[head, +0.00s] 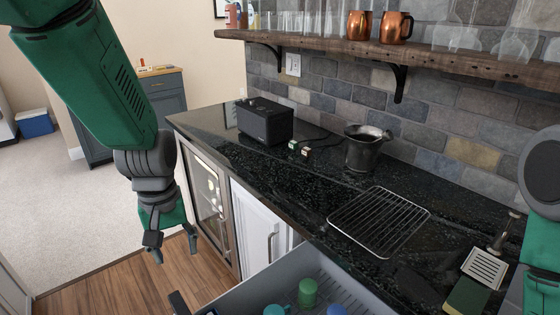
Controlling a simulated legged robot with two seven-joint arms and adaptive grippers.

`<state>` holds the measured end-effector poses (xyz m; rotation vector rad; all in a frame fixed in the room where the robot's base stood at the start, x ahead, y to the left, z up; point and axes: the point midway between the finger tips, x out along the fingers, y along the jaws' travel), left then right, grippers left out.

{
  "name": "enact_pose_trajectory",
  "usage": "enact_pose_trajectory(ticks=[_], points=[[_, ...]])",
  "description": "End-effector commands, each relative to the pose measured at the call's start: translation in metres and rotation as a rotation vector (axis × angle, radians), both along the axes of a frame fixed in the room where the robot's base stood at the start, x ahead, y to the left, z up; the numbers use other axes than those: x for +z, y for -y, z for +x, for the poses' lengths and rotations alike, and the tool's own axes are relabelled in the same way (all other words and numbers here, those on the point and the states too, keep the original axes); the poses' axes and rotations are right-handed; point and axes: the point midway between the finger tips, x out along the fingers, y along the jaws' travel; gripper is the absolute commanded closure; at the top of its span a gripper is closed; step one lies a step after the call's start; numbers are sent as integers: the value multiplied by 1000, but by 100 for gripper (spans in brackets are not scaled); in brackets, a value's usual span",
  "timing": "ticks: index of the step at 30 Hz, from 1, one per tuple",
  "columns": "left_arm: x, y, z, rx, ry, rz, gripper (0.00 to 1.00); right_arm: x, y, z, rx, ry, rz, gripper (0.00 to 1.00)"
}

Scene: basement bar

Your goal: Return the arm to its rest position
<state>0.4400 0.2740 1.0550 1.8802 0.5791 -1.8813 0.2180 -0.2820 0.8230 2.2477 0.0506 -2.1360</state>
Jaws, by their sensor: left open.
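My left arm comes down from the upper left in green and grey. My left gripper (174,250) hangs in front of the counter's left end, over the wooden floor. Its fingers point down and are spread apart, with nothing between them. It is clear of the counter and the fridge door beside it. Part of my right arm shows at the right edge. My right gripper is out of view.
An open grey drawer or bin (240,290) holds green and blue items. A shelf (400,52) hangs above.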

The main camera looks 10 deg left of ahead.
Motion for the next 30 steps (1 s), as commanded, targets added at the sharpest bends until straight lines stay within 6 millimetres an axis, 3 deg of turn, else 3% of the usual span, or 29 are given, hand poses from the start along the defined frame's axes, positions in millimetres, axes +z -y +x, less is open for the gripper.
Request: enact_pose_trajectory(ticks=[2,5,9,12,18,24,30], points=[[-21,-4,-10,-21,-14,8,55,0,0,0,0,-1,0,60],[-67,-12,-32,-85,-27,29,55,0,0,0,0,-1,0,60],[-146,-24,-91,-233,-42,50,55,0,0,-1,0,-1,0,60],[-183,-27,-132,-330,-39,48,55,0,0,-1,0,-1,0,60],[-221,-24,-199,-463,-28,24,55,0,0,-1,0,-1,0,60],[-237,-17,-255,-558,-12,-12,55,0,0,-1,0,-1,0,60],[-276,-14,-242,-588,15,1,55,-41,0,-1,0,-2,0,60]])
